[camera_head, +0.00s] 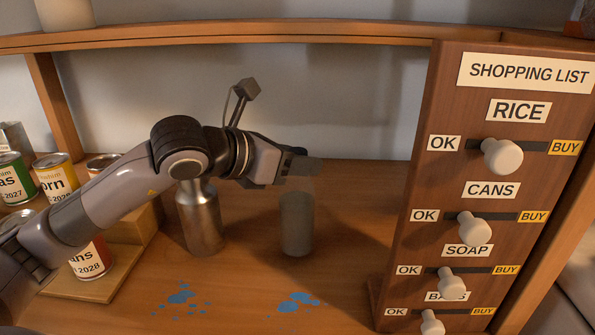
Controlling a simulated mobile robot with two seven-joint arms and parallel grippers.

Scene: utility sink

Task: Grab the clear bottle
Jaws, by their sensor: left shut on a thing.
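The clear bottle (297,225) stands upright on the wooden shelf, right of a metal bottle. Its lower part looks grey and see-through, and its upper part is faint against the wall and shelf. My left gripper (302,166) reaches in from the left and is shut on the top of the clear bottle. The fingers are dark and partly see-through in the picture, so their exact contact is hard to make out. My right gripper is not in view.
A metal bottle (200,218) stands under my left wrist. Several cans, including a corn can (55,178), stand on wooden steps at the left. A shopping list board (425,180) with slider knobs stands at the right. Blue spots (297,303) mark the front surface.

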